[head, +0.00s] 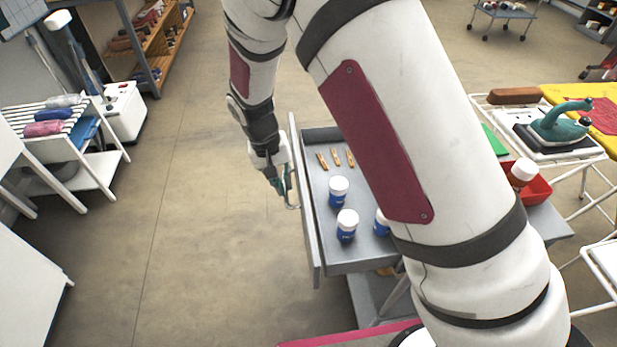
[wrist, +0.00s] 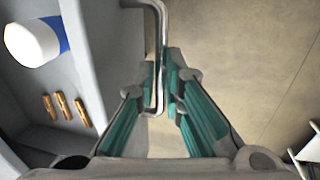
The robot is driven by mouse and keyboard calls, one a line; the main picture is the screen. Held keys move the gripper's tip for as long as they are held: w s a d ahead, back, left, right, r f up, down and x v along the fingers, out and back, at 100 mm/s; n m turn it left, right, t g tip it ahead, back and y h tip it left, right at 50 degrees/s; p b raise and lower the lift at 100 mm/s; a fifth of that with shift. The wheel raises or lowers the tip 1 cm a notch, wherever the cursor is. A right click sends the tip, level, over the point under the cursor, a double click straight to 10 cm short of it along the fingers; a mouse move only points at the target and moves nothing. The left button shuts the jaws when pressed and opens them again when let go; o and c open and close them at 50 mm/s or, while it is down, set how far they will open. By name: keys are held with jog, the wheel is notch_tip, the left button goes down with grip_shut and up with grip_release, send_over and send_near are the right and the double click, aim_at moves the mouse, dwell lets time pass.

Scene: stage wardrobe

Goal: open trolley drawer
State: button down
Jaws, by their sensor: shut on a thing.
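The trolley drawer (head: 308,215) is grey and stands pulled out to the left from the trolley. Inside it are several blue jars with white lids (head: 338,191) and several small wooden clothes pegs (head: 336,158). The drawer's metal bar handle (wrist: 160,20) is on its front panel. My gripper (head: 287,190) is at the drawer's front. In the wrist view its teal-lined fingers (wrist: 166,100) are closed around the handle. My arm hides the trolley's middle and part of the drawer's right side.
A green iron (head: 562,122) stands on a board at the right, near a red bin (head: 536,188). A white rack with rolled cloths (head: 45,128) is at the left. Open floor (head: 190,220) lies left of the drawer.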

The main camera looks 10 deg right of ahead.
jog(key=shift+a, duration=2)
jog(key=c, duration=1.7)
grip_release()
jog(key=r, duration=0.4)
jog(key=a+r, duration=0.1)
jog(key=r, duration=0.3)
jog(key=a+r, duration=0.1)
jog(key=r, duration=0.3)
jog(key=shift+a, duration=0.1)
jog(key=shift+f, duration=0.1)
